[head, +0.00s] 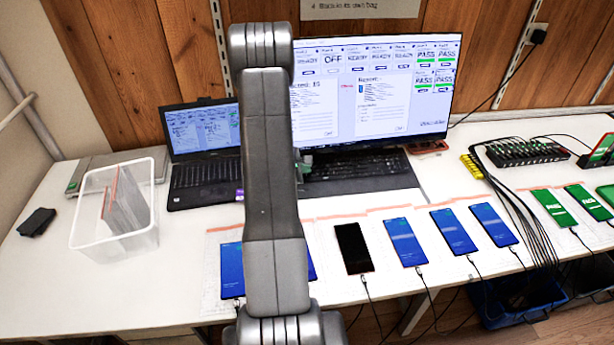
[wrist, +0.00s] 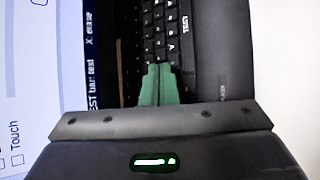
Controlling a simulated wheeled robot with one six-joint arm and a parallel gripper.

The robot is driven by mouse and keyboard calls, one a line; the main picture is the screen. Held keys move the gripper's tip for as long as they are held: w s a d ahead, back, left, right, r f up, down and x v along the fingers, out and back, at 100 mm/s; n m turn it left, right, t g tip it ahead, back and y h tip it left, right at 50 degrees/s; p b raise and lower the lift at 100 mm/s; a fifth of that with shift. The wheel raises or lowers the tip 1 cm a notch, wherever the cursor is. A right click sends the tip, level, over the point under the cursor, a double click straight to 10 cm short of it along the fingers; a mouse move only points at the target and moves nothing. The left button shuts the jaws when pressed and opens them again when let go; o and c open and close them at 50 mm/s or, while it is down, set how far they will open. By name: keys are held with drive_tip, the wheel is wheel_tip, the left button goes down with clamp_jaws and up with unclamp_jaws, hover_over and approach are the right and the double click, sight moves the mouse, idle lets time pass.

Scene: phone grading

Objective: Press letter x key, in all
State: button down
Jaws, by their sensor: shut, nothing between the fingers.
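A black keyboard (head: 355,165) lies in front of the large monitor; it also shows in the wrist view (wrist: 190,60), turned sideways. My gripper (head: 305,160) is at the keyboard's left part, mostly hidden behind my arm in the head view. In the wrist view its green fingers (wrist: 160,70) are together and empty, with their tips over the keys. I cannot tell whether they touch a key. I cannot make out the x key; the fingers and gripper body cover part of the keyboard.
The monitor (head: 375,90) stands behind the keyboard, and an open laptop (head: 205,185) is to the left. Several phones (head: 405,240) lie along the front of the white table (head: 75,285). A clear bin (head: 90,240) stands at left. A cabled hub (head: 525,150) sits at right.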

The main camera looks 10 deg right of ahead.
drive_tip(key=shift+w+f+b, duration=0.1)
drive_tip(key=shift+f+b, duration=0.7)
drive_tip(key=shift+b, duration=0.85)
idle(0.5)
drive_tip(key=shift+r, duration=0.8)
drive_tip(key=shift+r, duration=0.15)
drive_tip(key=shift+s+r+p, duration=0.2)
drive_tip(key=shift+r+p, duration=0.3)
drive_tip(key=shift+r, duration=0.7)
drive_tip(key=shift+s+r+p, duration=0.2)
drive_tip(key=shift+r+p, duration=0.25)
drive_tip(key=shift+r, duration=0.7)
drive_tip(key=shift+f, duration=0.1)
